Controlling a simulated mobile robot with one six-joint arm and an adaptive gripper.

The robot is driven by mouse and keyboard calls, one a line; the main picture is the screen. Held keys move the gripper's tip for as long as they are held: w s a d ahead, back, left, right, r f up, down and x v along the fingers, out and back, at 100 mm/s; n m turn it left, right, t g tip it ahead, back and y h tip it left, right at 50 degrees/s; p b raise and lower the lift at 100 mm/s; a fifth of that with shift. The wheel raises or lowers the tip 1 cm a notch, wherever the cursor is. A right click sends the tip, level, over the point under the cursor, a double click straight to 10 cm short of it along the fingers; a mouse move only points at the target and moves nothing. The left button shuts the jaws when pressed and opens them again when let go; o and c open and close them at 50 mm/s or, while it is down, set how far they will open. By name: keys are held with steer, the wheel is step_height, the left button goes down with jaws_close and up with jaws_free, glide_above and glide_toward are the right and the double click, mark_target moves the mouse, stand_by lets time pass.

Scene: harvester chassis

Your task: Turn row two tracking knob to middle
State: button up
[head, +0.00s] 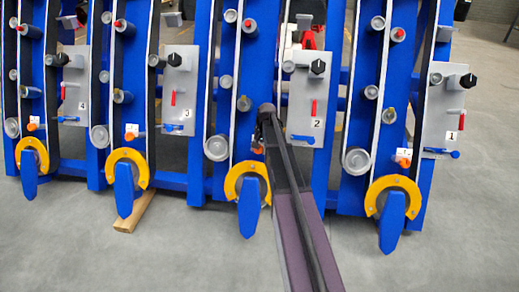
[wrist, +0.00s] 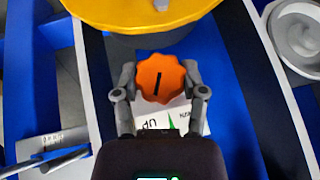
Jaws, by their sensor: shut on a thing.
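The row two tracking knob (wrist: 161,78) is orange with a scalloped edge and shows between my fingers in the wrist view. Its black pointer line runs nearly straight up and down in that picture. My gripper (wrist: 160,72) has one finger on each side of the knob, closed on its edge. A white label (wrist: 150,121) behind the knob shows upside-down letters reading "UP" and part of a green arrow; the rest is hidden by my gripper. In the head view my arm covers most of the knob's place, left of the panel marked 2 (head: 306,100).
A yellow ring (wrist: 120,12) lies just beyond the knob in the wrist view. A grey roller (wrist: 297,38) is at the right. Panels marked 1 (head: 452,110), 3 (head: 176,105) and 4 (head: 74,90) stand on neighbouring blue rows. The grey floor in front is mostly clear.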

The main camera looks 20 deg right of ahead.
steer(key=n+g+h, duration=0.2)
steer(key=shift+h, duration=0.4)
steer(key=shift+s+n+g+h, duration=0.1)
steer(key=shift+n+g+h, duration=0.2)
steer(key=shift+h, duration=0.2)
steer(key=o, duration=1.1)
steer(key=shift+d+f, duration=0.1)
steer(key=shift+o, duration=0.2)
